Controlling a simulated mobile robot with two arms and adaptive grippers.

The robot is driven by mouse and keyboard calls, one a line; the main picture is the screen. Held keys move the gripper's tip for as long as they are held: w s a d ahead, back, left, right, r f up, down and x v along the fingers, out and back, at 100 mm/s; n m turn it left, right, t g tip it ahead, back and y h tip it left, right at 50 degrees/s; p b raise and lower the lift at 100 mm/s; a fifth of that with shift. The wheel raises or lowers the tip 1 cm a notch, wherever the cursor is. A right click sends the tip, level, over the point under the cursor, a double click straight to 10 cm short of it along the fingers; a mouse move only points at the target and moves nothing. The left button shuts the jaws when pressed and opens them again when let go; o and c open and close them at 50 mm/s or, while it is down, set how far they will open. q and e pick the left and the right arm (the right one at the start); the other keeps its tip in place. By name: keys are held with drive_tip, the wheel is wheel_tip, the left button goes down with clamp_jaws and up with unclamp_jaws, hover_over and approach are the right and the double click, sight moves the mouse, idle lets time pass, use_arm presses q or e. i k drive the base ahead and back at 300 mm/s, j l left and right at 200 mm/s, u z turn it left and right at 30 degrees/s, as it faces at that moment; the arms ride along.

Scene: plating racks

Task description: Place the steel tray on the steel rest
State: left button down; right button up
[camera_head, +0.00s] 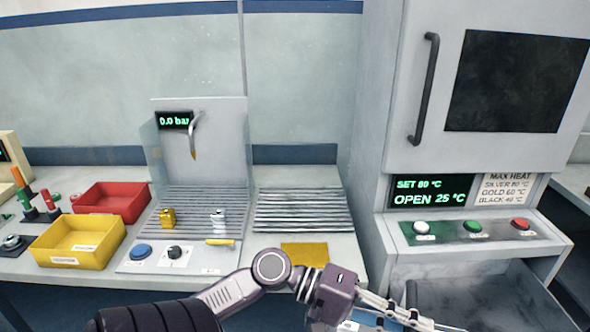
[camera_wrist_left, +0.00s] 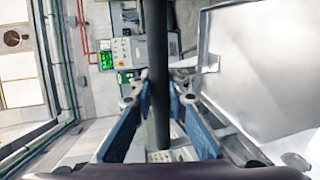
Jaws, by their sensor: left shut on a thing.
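No steel tray is clearly identifiable in either view. A ribbed steel surface (camera_head: 302,211) lies on the bench; I cannot tell whether it is the steel rest. My left gripper (camera_head: 402,312) is low in front of the cabinet, at the bottom of the head view. Its blue fingers (camera_wrist_left: 160,98) are shut on a dark upright bar handle (camera_wrist_left: 155,45) in the left wrist view. My right gripper is not in view.
A grey cabinet (camera_head: 385,120) stands at right, its open bin (camera_head: 480,295) below the buttons. A red bin (camera_head: 113,200), a yellow bin (camera_head: 79,241), a gold can (camera_head: 167,218) and a silver can (camera_head: 218,219) are on the bench. A yellow plate (camera_head: 304,254) lies at the bench front.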

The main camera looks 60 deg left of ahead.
sight(294, 204)
drive_tip(key=k+l+u, duration=0.1)
drive_tip(key=u, duration=0.85)
drive_tip(key=k, duration=0.05)
